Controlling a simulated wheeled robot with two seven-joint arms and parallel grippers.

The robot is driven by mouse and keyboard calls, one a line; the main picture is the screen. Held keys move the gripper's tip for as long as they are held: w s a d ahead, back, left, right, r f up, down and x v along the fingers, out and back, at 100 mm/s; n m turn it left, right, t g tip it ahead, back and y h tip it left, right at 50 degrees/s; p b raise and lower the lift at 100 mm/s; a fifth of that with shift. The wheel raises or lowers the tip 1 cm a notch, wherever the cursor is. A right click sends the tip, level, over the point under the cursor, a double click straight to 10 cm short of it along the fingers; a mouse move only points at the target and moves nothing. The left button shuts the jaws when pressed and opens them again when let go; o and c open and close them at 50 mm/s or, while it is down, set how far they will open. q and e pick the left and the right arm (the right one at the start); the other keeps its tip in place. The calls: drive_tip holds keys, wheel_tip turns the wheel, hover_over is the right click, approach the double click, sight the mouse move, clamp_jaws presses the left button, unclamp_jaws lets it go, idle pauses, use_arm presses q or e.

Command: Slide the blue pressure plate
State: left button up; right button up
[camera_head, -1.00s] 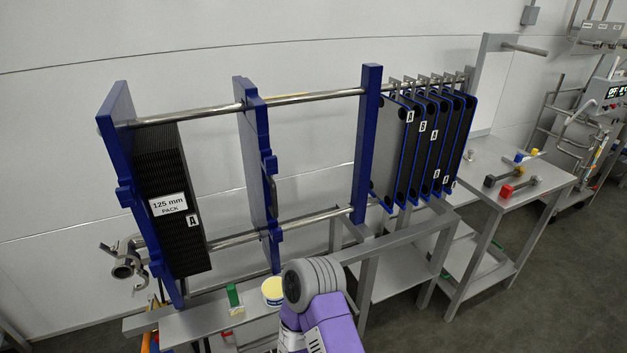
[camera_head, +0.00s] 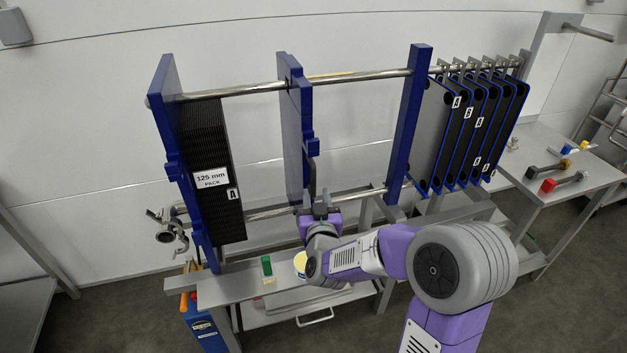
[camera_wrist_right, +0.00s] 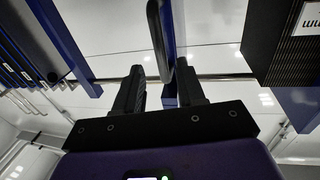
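The blue pressure plate (camera_head: 292,120) hangs upright on the rails between the black plate pack (camera_head: 212,165) and a blue end post (camera_head: 408,125). A dark handle (camera_head: 311,172) is on its right side. My right gripper (camera_head: 318,198) is just below the handle. In the right wrist view its two fingers (camera_wrist_right: 160,75) are apart, with the handle (camera_wrist_right: 158,35) and the pressure plate's edge (camera_wrist_right: 174,30) lying between or just beyond the fingertips. I cannot tell whether they touch. The left gripper is not in view.
Several blue-edged plates (camera_head: 470,130) hang at the right end of the rails. A green block (camera_head: 267,266) and a yellow-topped tub (camera_head: 300,262) stand on the bench below. A side table (camera_head: 560,165) holds tools. The rail between plate and pack is clear.

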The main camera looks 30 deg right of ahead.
sight(314, 183)
drive_tip(key=x, duration=0.6)
drive_tip(key=shift+w+d+f, duration=0.1)
drive_tip(key=shift+w+f, duration=0.05)
drive_tip(key=shift+w, duration=0.2)
drive_tip(key=shift+c, duration=0.5)
clamp_jaws()
